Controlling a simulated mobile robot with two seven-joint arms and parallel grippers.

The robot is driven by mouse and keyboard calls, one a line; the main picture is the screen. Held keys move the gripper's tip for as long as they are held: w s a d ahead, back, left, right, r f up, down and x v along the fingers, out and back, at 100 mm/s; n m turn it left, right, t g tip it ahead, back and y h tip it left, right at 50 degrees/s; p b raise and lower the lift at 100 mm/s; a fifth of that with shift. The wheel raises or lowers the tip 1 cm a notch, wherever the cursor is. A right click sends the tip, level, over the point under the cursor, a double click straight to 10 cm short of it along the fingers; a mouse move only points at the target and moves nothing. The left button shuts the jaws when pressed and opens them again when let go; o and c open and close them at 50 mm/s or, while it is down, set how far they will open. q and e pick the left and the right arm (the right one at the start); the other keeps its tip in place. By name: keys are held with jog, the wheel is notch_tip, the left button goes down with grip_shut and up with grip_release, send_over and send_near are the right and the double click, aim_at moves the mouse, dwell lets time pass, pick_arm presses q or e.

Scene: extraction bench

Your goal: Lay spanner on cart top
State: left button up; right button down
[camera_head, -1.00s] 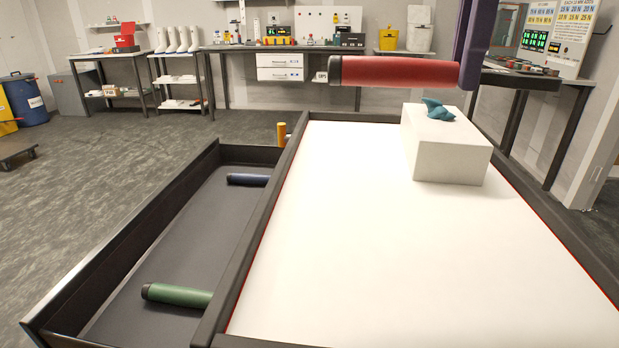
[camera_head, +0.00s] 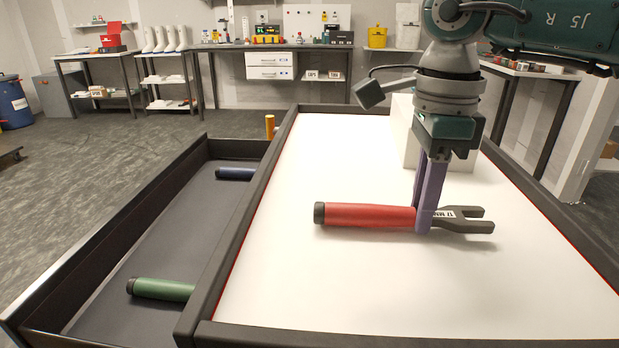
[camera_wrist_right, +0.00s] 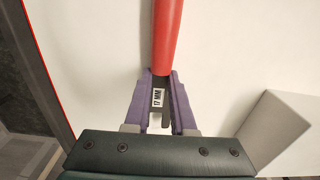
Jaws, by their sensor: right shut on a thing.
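The spanner (camera_head: 365,215) has a red handle with a black end cap and a dark open-ended jaw with a "17 MM" label. My right gripper (camera_head: 424,230), with purple fingers, is shut on it where the handle meets the head. The spanner lies level, low over the white cart top (camera_head: 290,270), with a faint shadow close beneath; I cannot tell whether it touches. In the right wrist view the red handle (camera_wrist_right: 167,40) points away between the purple fingers (camera_wrist_right: 160,100). My left gripper is not in view.
A white block (camera_head: 402,130) stands on the cart top behind the right gripper, partly hidden by it. An open drawer (camera_head: 130,240) at the left holds a green-handled tool (camera_head: 165,290) and a blue-handled tool (camera_head: 235,174). The front and left of the cart top are clear.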

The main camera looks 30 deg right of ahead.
jog(key=shift+f, duration=0.25)
jog(key=c, duration=0.8)
grip_release()
jog(key=shift+o, duration=0.2)
jog(key=shift+r, duration=0.15)
notch_tip(320, 180, up, 12)
jog(key=shift+p, duration=0.3)
